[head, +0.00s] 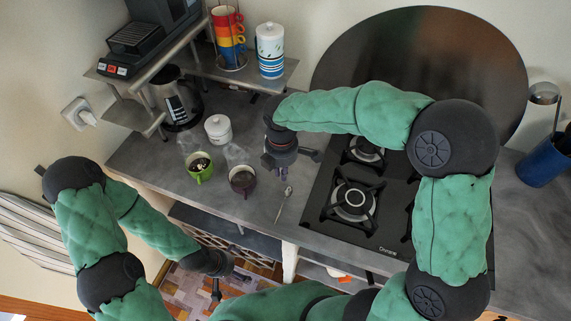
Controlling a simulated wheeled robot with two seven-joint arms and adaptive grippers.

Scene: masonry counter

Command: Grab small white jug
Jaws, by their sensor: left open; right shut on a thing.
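A small white lidded pot (218,129) stands upright on the grey counter, left of my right gripper and apart from it. It is the only small white vessel I see there, and I cannot make out a spout or handle. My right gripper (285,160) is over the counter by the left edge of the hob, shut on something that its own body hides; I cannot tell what. My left gripper (222,277) is open and low, in front of the counter and below its top.
A green cup (200,168) and a dark mug (242,180) stand in front of the pot. A spoon (284,202) lies near the hob (385,238). A kettle (178,100) is behind left. A shelf (206,68) holds stacked cups (228,36) and a white-blue canister (270,45).

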